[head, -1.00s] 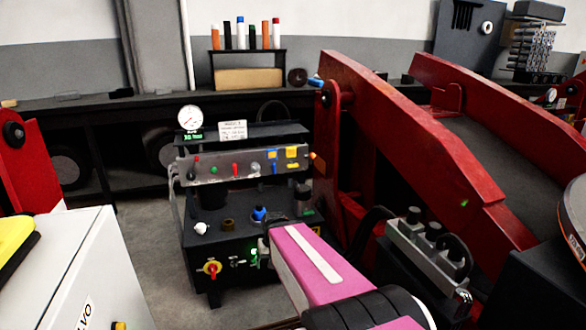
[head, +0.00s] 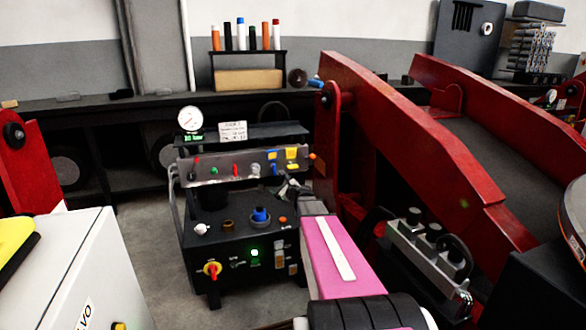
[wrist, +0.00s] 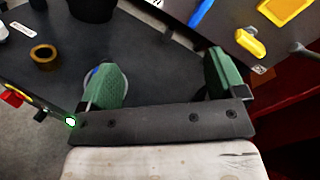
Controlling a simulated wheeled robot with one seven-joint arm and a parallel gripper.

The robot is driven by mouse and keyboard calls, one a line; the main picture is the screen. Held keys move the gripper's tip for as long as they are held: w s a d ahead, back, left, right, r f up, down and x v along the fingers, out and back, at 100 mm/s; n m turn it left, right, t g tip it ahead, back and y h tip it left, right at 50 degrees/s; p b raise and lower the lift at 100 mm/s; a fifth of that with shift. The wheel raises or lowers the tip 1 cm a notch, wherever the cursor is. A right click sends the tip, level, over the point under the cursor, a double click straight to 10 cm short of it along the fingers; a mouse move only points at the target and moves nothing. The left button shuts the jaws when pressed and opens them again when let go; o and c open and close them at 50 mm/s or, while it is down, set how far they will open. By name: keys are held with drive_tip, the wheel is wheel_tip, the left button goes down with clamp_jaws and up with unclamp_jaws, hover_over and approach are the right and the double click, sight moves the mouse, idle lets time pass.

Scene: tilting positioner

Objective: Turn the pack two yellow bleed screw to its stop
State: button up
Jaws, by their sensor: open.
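The hydraulic pack (head: 215,215) stands in the middle of the head view, with a light panel (head: 215,168) across its upper part. At the panel's right end are a yellow block (head: 292,153) and, below it, a smaller yellow piece (head: 293,166). I cannot tell for sure which is the bleed screw. The wrist view shows the small yellow piece (wrist: 250,42) and yellow block (wrist: 285,11) beyond my right finger, apart from it. My gripper (wrist: 160,80) is open and empty, with green finger pads. In the head view my gripper (head: 290,190) is just below the panel's right end.
A blue knob (head: 260,214), a brass ring (head: 228,225) and a white fitting (head: 201,229) are on the pack's top. A red-and-yellow switch (head: 212,270) is on its front. The red frame (head: 328,140) stands close on the right. A pressure gauge (head: 190,118) rises at the back left.

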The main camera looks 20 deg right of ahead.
sight(294, 167)
drive_tip(key=w+d+m+h, duration=0.1)
drive_tip(key=d+m, duration=0.2)
drive_tip(key=w+d+r+m+t+h, duration=0.1)
drive_tip(key=w+d+m+h, duration=0.1)
drive_tip(key=d+m, duration=0.1)
drive_tip(key=w+d+m+t+h, duration=0.1)
drive_tip(key=d+m+h, duration=0.1)
drive_tip(key=d+m, duration=0.2)
drive_tip(key=shift+w+d+r, duration=0.35)
drive_tip(key=shift+w+d, duration=0.05)
drive_tip(key=shift+d, duration=0.15)
drive_tip(key=w, duration=1)
drive_tip(key=shift+w, duration=0.3)
drive_tip(key=c, duration=0.9)
